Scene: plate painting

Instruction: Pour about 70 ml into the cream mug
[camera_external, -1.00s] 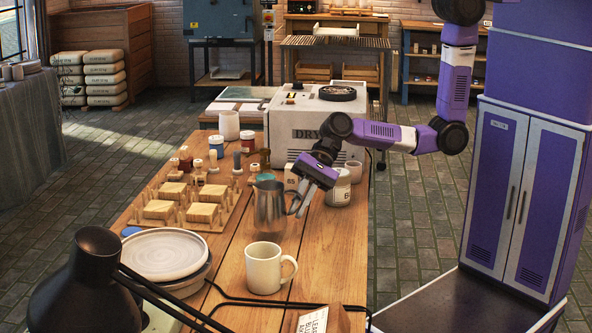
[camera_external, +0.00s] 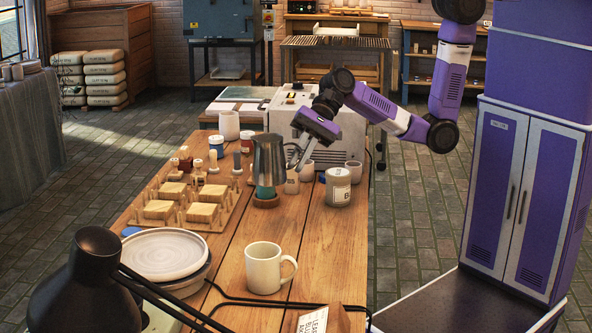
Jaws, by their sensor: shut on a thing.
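The cream mug (camera_external: 264,269) stands upright on the wooden table near its front, handle to the right. My gripper (camera_external: 296,160) is shut on a steel pitcher (camera_external: 268,160), at its handle on the right side. The pitcher looks upright and is farther back on the table than the mug, apart from it. It appears raised, in front of a teal item on a round brown base (camera_external: 265,202). What is inside the pitcher and the mug is hidden.
A labelled jar (camera_external: 338,187) stands right of the pitcher. A wooden rack (camera_external: 190,215) with blocks is at the left. A stack of plates (camera_external: 165,254) and a black lamp (camera_external: 95,275) are at the front left. A cable crosses the table in front of the mug.

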